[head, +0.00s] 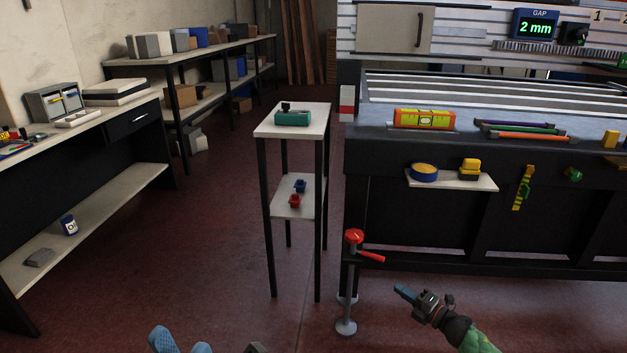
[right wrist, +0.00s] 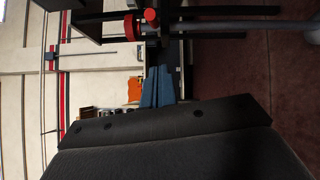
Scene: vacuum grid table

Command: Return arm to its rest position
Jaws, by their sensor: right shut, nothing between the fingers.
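My right gripper (head: 403,291) is at the lower right of the head view, in front of the vacuum table's dark base. Its blue fingers are together with nothing between them. They also show pressed together in the right wrist view (right wrist: 158,88). My left gripper (head: 182,346) is at the bottom edge of the head view, partly cut off. Its two blue fingertips stand apart, with nothing seen between them. The vacuum table (head: 390,143) fills the right side. A red-handled valve (head: 354,237) on a post stands left of my right gripper, apart from it.
A narrow stand (head: 312,122) with a teal item (head: 293,118) on top is at centre. A workbench (head: 100,119) runs along the left and a shelf rack (head: 215,48) behind. A small ledge (head: 480,184) juts from the table front. The red floor at centre-left is clear.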

